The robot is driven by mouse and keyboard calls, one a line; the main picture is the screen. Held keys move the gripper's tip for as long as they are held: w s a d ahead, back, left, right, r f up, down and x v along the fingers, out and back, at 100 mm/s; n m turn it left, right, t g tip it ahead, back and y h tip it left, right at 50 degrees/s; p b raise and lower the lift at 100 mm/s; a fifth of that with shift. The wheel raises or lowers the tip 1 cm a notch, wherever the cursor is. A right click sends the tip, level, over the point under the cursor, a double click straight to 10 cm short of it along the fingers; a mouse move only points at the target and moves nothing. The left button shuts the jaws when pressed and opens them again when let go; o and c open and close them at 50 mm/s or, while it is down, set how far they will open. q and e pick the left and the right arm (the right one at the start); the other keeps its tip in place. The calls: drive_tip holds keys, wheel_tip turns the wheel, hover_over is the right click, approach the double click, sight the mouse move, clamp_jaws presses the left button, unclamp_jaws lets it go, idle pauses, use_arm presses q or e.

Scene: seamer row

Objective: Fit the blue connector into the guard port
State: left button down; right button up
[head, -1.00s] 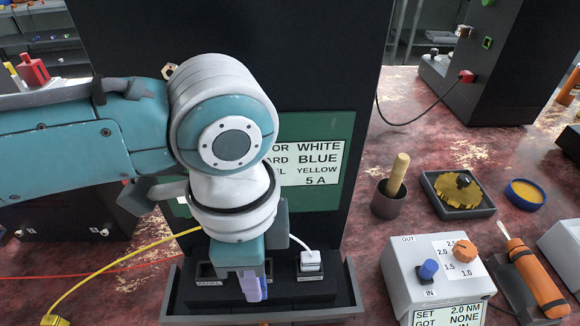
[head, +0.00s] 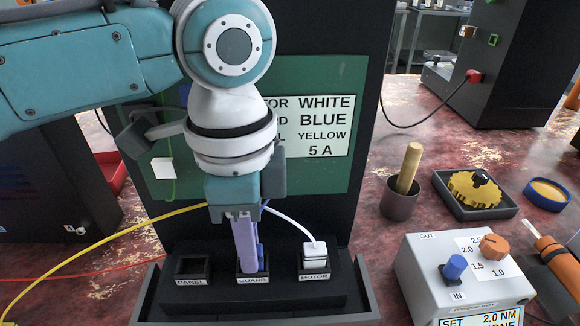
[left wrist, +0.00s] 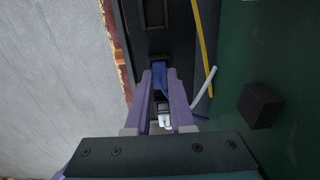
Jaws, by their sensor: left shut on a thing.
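My left gripper (head: 246,262) has purple fingers shut on the blue connector (head: 261,257), pointing down at the guard port (head: 252,280). In the left wrist view the blue connector (left wrist: 160,78) sits between the fingers (left wrist: 162,84). The fingertips hide most of the port, so I cannot tell how deep the connector is. The white connector (head: 315,258) stands in the motor port at the right. The panel port (head: 192,267) at the left is empty. My right gripper is not in view.
A yellow cable (head: 110,246) and a red one run at the left. At the right are a grey torque box (head: 425,270), a cup with a wooden handle (head: 402,195) and a tray with a yellow gear (head: 475,190).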

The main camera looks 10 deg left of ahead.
use_arm(q)
drive_tip(key=shift+f, duration=0.1)
drive_tip(key=c, duration=0.8)
unclamp_jaws()
wheel_tip(320, 180, up, 12)
drive_tip(key=p, duration=0.2)
drive_tip(key=s+d+f+n+t+h, duration=0.2)
drive_tip(key=s+d+f+n+h, duration=0.25)
drive_tip(key=s+f, duration=0.25)
drive_tip(key=s+a+n+y, duration=0.1)
drive_tip(key=s+a+n, duration=0.1)
drive_tip(key=s+a, duration=0.1)
drive_tip(key=s+a+f+n+t+y, duration=0.1)
drive_tip(key=s+a+n+y, duration=0.1)
drive_tip(key=a, duration=0.3)
drive_tip(key=s+a+f+n+y, duration=0.1)
drive_tip(key=s+a+n, duration=0.3)
drive_tip(key=shift+s+a+f+t, duration=0.15)
drive_tip(key=shift+s+a+t, duration=0.05)
drive_tip(key=shift+a+t, duration=0.15)
